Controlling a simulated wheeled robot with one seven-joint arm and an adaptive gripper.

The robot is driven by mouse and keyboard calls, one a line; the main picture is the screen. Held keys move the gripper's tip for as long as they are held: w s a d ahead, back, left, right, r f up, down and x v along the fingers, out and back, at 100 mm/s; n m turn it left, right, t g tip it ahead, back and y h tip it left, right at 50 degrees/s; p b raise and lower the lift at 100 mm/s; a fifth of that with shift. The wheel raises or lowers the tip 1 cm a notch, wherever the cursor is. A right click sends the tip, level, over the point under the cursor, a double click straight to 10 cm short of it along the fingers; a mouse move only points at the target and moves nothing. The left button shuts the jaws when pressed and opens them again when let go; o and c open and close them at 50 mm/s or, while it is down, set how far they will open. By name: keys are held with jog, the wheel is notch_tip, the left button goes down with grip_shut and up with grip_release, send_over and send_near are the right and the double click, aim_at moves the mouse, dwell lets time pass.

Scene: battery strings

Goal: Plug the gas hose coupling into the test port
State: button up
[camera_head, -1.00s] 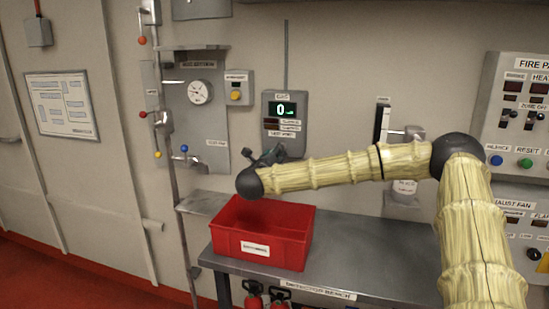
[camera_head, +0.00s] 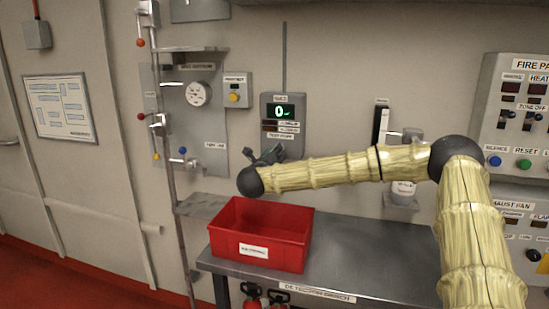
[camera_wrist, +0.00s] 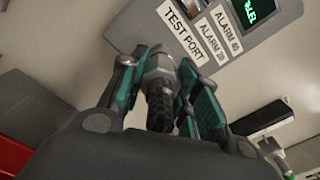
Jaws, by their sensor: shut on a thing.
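My gripper (camera_wrist: 165,88) is shut on the gas hose coupling (camera_wrist: 159,90), a dark ribbed body with a metal collar toward the detector unit. In the wrist view the coupling's metal end points at the lower edge of the grey unit, beside the "TEST PORT" label (camera_wrist: 184,30). The port itself is hidden behind the coupling's end, so I cannot tell whether they touch or are joined. In the head view my gripper (camera_head: 262,155) is just below the wall-mounted gas detector (camera_head: 282,122) with its green display; my arm's end partly hides it.
A red bin (camera_head: 290,256) stands on the grey bench (camera_head: 370,260) below my arm. A gauge panel (camera_head: 197,105) with valves and a pipe is to the left. A fire panel (camera_head: 520,110) is at the right. The bench's right part is clear.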

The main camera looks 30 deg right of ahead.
jog(key=shift+w+d, duration=0.2)
jog(key=o, duration=1.2)
jog(key=v, duration=1.2)
jog(key=shift+s, duration=0.1)
jog(key=shift+d, duration=0.1)
